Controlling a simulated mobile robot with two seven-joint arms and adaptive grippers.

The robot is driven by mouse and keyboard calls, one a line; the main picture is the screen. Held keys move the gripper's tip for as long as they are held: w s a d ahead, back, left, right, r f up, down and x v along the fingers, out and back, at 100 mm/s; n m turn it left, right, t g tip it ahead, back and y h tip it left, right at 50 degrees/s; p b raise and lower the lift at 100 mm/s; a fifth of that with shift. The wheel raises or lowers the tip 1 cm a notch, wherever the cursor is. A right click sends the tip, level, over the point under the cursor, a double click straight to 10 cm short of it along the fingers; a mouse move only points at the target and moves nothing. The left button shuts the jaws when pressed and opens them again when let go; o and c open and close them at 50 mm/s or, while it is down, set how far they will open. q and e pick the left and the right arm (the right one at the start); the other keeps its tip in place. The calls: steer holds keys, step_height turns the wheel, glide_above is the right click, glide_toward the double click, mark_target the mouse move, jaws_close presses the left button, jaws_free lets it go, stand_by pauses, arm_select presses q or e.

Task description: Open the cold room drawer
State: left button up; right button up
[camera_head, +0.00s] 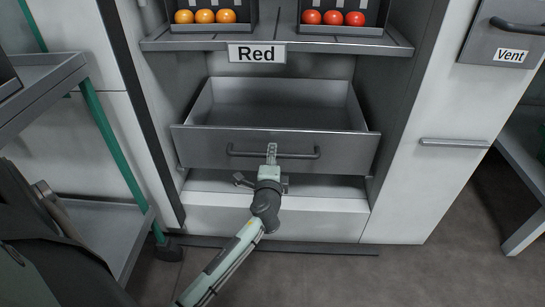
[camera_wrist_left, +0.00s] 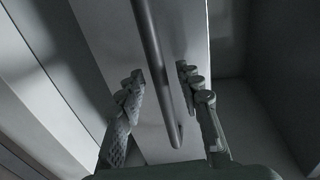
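The grey metal drawer (camera_head: 345,145) under the shelf stands pulled out, and its inside shows empty. A dark bar handle (camera_head: 300,156) runs across its front. My left gripper (camera_head: 271,154) is at the middle of this handle. In the left wrist view the handle (camera_wrist_left: 152,45) passes between the two fingers of my left gripper (camera_wrist_left: 160,75). The fingers are apart, with a visible gap on each side of the bar. My right gripper is not in view.
Above the drawer, a shelf labelled "Red" (camera_head: 257,54) holds trays of orange and red tomatoes. A grey cart (camera_head: 95,215) with green posts stands at left. At right are a cabinet handle (camera_head: 453,143) and a "Vent" panel (camera_head: 480,40). Floor is clear at lower right.

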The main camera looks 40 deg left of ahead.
arm_select(q)
steer(key=shift+w+a+f, duration=0.15)
steer(key=shift+w+a, duration=0.2)
steer(key=shift+w, duration=0.2)
jaws_close()
